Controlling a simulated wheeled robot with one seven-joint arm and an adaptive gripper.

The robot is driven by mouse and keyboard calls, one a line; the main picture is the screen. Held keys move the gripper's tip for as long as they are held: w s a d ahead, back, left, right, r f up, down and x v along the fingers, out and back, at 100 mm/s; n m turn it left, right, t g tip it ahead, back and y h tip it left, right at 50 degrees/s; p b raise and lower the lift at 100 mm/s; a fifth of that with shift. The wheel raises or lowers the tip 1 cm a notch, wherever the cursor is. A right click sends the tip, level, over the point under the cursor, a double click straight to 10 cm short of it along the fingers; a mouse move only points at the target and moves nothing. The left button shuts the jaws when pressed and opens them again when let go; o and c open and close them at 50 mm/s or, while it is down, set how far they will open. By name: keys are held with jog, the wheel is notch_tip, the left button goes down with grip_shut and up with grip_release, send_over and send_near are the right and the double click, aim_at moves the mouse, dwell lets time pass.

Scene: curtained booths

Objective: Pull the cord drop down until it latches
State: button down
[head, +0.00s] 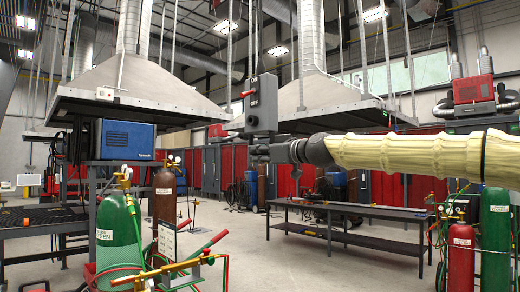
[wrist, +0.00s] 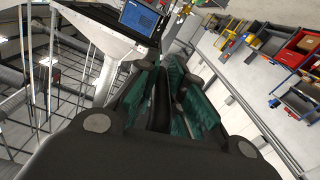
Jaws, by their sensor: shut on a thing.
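A grey box marked ON and OFF (head: 261,104), with a red lever on its left side, hangs below thin vertical lines in the head view. I cannot tell whether it is the cord drop itself. My gripper (head: 259,151) is right at the box's lower end, with my arm reaching in from the right. In the wrist view my gripper (wrist: 172,88) has teal-padded fingers closed on a narrow dark piece (wrist: 159,103), which looks like part of the drop. Most of that piece is hidden between the fingers. Whether any latch is engaged does not show.
Large extraction hoods (head: 150,95) hang behind. A dark workbench (head: 350,212) stands below and beyond my gripper. Gas cylinders (head: 118,235) stand at the lower left, with more at the right (head: 494,235). A blue welder (head: 125,139) sits at the left. Floor between is open.

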jog(key=shift+f+b, duration=0.35)
jog(key=shift+f, duration=0.7)
jog(key=c, duration=1.5)
grip_release()
jog(key=shift+w+a, duration=0.1)
jog(key=shift+w, duration=0.05)
jog(key=shift+o, duration=0.2)
jog(key=shift+a, duration=0.1)
jog(key=v, duration=1.2)
jog(key=shift+r, duration=0.1)
